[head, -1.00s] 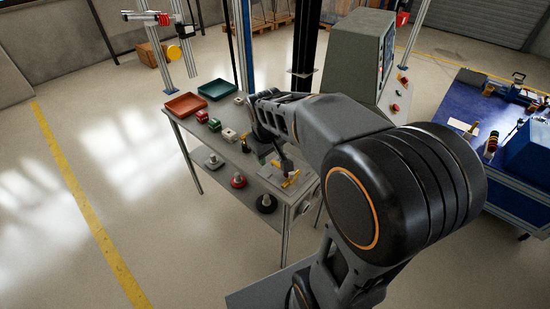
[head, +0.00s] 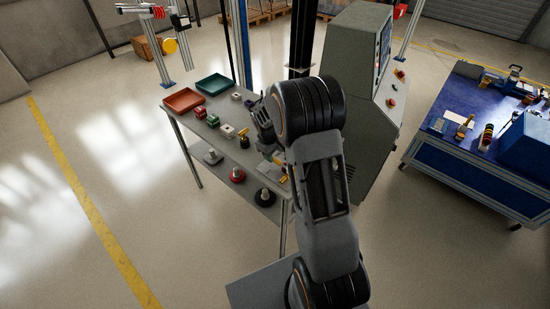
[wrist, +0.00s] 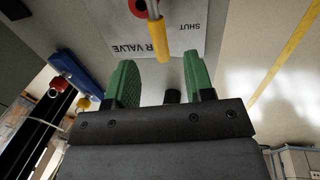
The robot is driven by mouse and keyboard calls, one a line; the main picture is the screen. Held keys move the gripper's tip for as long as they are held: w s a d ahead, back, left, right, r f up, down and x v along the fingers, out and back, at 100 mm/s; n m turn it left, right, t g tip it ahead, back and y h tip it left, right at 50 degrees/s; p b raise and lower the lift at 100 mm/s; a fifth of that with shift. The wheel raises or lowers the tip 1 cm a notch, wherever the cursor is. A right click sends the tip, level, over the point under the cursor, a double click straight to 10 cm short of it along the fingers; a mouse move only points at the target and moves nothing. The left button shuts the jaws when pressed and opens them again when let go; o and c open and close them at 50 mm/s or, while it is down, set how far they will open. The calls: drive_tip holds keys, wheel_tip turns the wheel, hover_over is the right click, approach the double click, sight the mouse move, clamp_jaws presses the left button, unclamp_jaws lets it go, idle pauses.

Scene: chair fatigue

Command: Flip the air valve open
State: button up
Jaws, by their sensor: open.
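The air valve's yellow lever (wrist: 157,38) shows at the top of the wrist view, hanging down from a metal stem beside a red ring (wrist: 138,7). A white label (wrist: 186,38) behind it reads "SHUT" and part of "R VALVE". My gripper (wrist: 160,62) has green fingers spread apart, with the lever's lower end in the gap between the fingertips as seen from the wrist. Whether the fingers touch it cannot be told. In the head view, my arm hides much of the valve area at the near right end of the grey table (head: 222,160).
A red tray (head: 184,101), a green tray (head: 213,85) and several small parts sit on the table. A grey control cabinet (head: 352,70) stands close behind my arm. A blue workbench (head: 465,170) is at right. The floor at left is clear.

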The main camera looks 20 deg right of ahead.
sight(275, 159)
drive_tip(key=shift+w+d+f, duration=0.1)
drive_tip(key=shift+d+f, duration=0.1)
drive_tip(key=shift+f, duration=0.95)
drive_tip(key=shift+w+d+f, duration=0.1)
drive_tip(key=shift+d+f, duration=0.1)
drive_tip(key=shift+f, duration=0.9)
clamp_jaws()
